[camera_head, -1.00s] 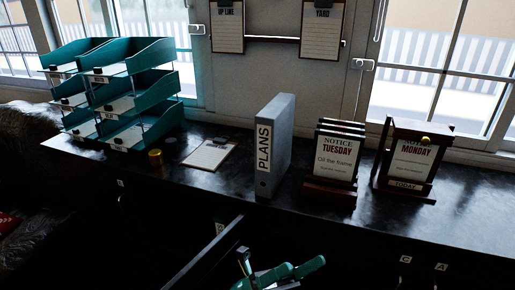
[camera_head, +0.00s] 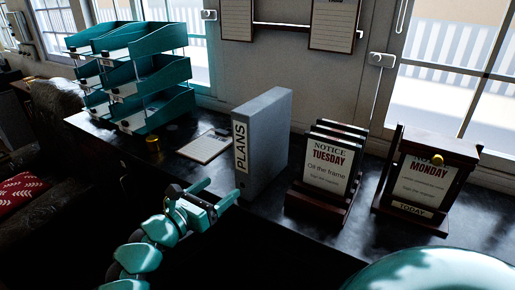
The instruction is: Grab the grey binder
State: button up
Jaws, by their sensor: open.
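The grey binder (camera_head: 262,148) stands upright on the dark counter, its spine marked PLANS facing forward and to the left. My gripper (camera_head: 215,194) is at the end of my teal arm, in front of the binder and slightly left of its spine. Its two teal fingers are apart with nothing between them. The fingertips are near the lower part of the spine; I cannot tell whether they touch it.
Left of the binder lie a clipboard (camera_head: 206,146) and a small brass pot (camera_head: 153,146), with teal letter trays (camera_head: 150,75) behind. To the right stand the Tuesday notice rack (camera_head: 322,180) and the Monday notice stand (camera_head: 425,185). Windows and a wall are behind the counter (camera_head: 270,215).

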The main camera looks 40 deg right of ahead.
aim_at(241, 164)
jog(key=shift+m+t, duration=0.3)
jog(key=shift+m, duration=0.2)
jog(key=p+x, duration=0.1)
jog(key=x, duration=0.2)
jog(key=p+x, duration=0.2)
jog(key=x, duration=0.2)
jog(key=p+x, duration=0.2)
jog(key=x, duration=0.2)
jog(key=shift+w+a+r, duration=0.1)
jog(key=shift+w+r, duration=0.25)
jog(key=shift+w, duration=0.05)
jog(key=shift+w+d+f+p, duration=0.1)
jog(key=shift+w+d+p, duration=0.1)
jog(key=shift+d+p, duration=0.2)
jog(key=shift+w+d+r+p, duration=0.15)
jog(key=shift+d+r+p, duration=0.05)
jog(key=shift+d+p, duration=0.3)
jog(key=p+x, duration=0.2)
jog(key=x, duration=0.1)
jog(key=shift+r, duration=0.15)
jog(key=shift+w+d+f+p, duration=0.25)
jog(key=shift+d+p, duration=0.1)
jog(key=shift+d, duration=0.15)
